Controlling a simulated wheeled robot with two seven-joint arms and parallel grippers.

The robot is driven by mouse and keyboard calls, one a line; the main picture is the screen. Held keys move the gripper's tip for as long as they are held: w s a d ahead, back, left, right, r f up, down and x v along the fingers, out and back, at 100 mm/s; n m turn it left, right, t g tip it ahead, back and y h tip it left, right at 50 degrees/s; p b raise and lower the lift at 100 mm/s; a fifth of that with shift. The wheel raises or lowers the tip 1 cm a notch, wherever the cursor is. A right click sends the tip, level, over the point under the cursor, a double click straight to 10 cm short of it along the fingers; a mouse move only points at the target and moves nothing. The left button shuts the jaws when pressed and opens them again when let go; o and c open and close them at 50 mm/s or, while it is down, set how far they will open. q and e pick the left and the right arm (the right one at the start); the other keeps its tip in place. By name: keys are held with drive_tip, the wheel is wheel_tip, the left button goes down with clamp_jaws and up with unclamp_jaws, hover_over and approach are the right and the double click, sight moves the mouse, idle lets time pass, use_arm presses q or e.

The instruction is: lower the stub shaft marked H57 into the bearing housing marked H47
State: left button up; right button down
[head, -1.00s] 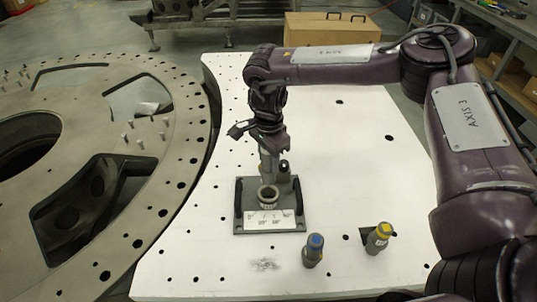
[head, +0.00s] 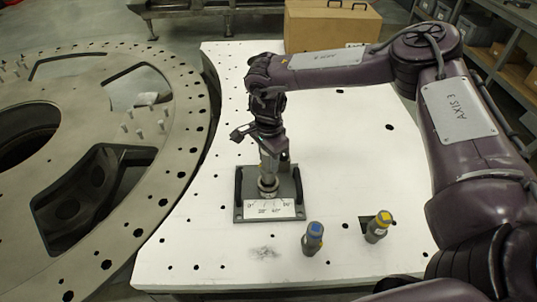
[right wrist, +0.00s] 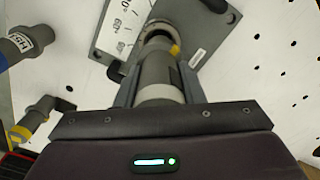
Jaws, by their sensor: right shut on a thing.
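My right gripper (head: 268,150) is shut on a grey stub shaft (right wrist: 157,72) with a yellow mark, held pointing down at the bearing housing. Its H57 marking does not show. The bearing housing (head: 268,194) is a round metal collar on a grey base plate; it also shows in the right wrist view (right wrist: 160,28). The shaft's lower end is at the collar's mouth; I cannot tell whether it has entered. No H47 mark is readable. My left gripper is not in view.
The base plate (head: 241,210) has two black handles and a white angle-scale label. A blue-topped shaft (head: 313,239) and a yellow-topped shaft (head: 378,228) stand at front right on the white table (head: 350,130). A large perforated ring (head: 170,165) lies left. A cardboard box (head: 332,27) stands behind.

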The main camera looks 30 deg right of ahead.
sight(268, 171)
drive_tip(key=shift+w+f+b, duration=0.1)
drive_tip(key=shift+f+b, duration=1.4)
drive_tip(key=shift+f, duration=1.25)
drive_tip(key=c, duration=0.9)
unclamp_jaws()
drive_tip(key=shift+f, duration=0.15)
